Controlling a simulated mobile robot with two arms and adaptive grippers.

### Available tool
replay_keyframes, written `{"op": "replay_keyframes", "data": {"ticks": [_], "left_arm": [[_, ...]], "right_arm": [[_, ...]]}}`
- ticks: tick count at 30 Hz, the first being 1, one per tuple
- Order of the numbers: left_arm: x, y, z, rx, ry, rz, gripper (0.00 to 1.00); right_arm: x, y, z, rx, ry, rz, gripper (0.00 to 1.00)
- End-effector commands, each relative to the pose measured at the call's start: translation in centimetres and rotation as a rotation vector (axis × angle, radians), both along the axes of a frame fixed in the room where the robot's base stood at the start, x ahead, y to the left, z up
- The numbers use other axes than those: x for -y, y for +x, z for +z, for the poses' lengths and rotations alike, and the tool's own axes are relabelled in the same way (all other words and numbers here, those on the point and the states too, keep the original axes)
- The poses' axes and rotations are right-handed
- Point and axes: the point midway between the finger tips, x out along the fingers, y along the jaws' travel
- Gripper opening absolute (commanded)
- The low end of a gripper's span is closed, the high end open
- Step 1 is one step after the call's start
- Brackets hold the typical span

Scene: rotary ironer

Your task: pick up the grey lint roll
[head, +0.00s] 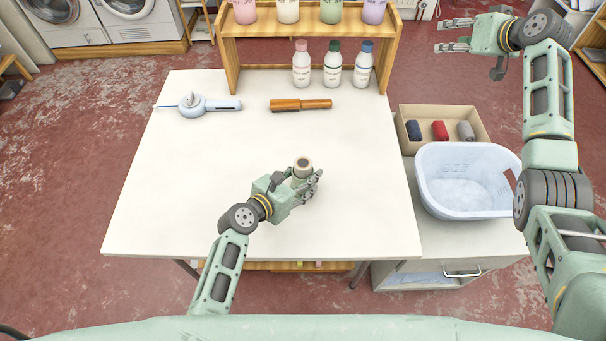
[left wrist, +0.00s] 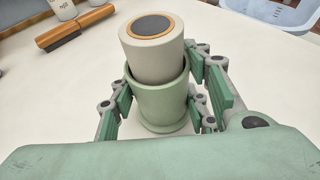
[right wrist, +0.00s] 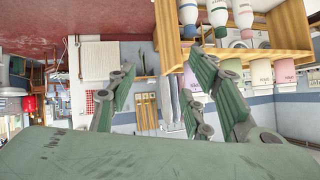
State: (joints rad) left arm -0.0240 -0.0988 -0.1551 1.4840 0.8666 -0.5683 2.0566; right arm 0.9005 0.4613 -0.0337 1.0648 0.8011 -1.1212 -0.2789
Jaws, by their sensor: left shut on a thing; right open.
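A pale grey roll (left wrist: 152,55) with a tan ring and dark centre on its end stands in a green cup (left wrist: 163,103). The roll's end also shows in the head view (head: 303,163), over the middle front of the white table. My left gripper (head: 308,184) is shut around the green cup, with its fingers on both sides in the left wrist view. The roll's lower part is hidden inside the cup. My right gripper (head: 455,35) is open and empty, raised far to the right beyond the table.
A cardboard box (head: 484,113) holds a dark blue, a red and a grey rolled item. A white-blue tub (head: 467,207) stands before it. A wooden brush (head: 300,104), a pale blue device (head: 196,105) and bottles (head: 332,66) are at the table's back. The table's left front is clear.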

Motion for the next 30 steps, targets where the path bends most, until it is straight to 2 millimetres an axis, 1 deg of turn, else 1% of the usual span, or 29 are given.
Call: {"op": "replay_keyframes", "data": {"ticks": [1, 2, 3, 4, 5, 6, 8, 9, 11, 12, 15, 18, 19, 21, 24, 26, 30], "left_arm": [[0.0, 0.0, -0.1, 0.0, 0.001, 0.0, 0.12], [0.0, 0.0, -0.1, 0.0, 0.001, 0.0, 0.12], [0.0, 0.0, -0.1, 0.0, 0.001, 0.0, 0.12], [0.0, 0.0, -0.1, 0.0, 0.001, 0.0, 0.12], [0.0, 0.0, -0.1, 0.0, 0.001, 0.0, 0.12], [0.0, 0.0, -0.1, 0.0, 0.001, 0.0, 0.12], [0.0, 0.0, -0.1, 0.0, 0.001, 0.0, 0.12], [0.0, 0.0, -0.1, 0.0, 0.001, 0.0, 0.12], [0.0, 0.0, -0.1, -0.001, 0.002, 0.0, 0.12], [0.0, 0.0, -0.1, -0.001, 0.002, 0.0, 0.12], [0.0, 0.0, -0.1, -0.001, 0.002, 0.0, 0.12], [0.0, 0.0, -0.1, -0.002, 0.001, 0.0, 0.12], [0.0, 0.0, -0.1, -0.002, 0.001, 0.0, 0.12], [0.0, 0.0, -0.1, -0.002, 0.001, 0.0, 0.12], [0.0, 0.0, -0.1, -0.001, 0.001, 0.0, 0.12], [0.0, 0.0, -0.1, -0.001, 0.001, 0.0, 0.12], [0.0, 0.0, 0.0, -0.001, 0.001, 0.0, 0.12]], "right_arm": [[-4.9, -0.2, -1.0, -0.05, -0.031, 0.099, 0.47], [-7.5, -0.5, -1.6, -0.084, -0.053, 0.156, 0.47], [-11.0, -1.2, -2.4, -0.127, -0.086, 0.233, 0.47], [-13.5, -1.9, -2.9, -0.16, -0.113, 0.291, 0.47], [-16.0, -2.7, -3.5, -0.193, -0.142, 0.351, 0.47], [-19.3, -3.9, -4.3, -0.238, -0.187, 0.433, 0.47], [-24.2, -6.3, -5.2, -0.305, -0.263, 0.56, 0.47], [-27.0, -8.0, -5.7, -0.35, -0.321, 0.644, 0.47], [-30.5, -10.7, -6.4, -0.413, -0.41, 0.756, 0.47], [-32.3, -12.4, -6.8, -0.45, -0.469, 0.823, 0.47], [-35.6, -16.2, -7.3, -0.529, -0.606, 0.956, 0.47], [-37.3, -18.9, -7.5, -0.586, -0.714, 1.043, 0.47], [-37.5, -19.5, -7.5, -0.6, -0.739, 1.061, 0.47], [-38.0, -20.5, -7.6, -0.621, -0.783, 1.091, 0.47], [-38.2, -21.2, -8.2, -0.639, -0.814, 1.11, 0.47], [-38.3, -21.3, -9.0, -0.644, -0.817, 1.114, 0.47], [-38.2, -21.4, -11.6, -0.646, -0.817, 1.113, 0.47]]}}
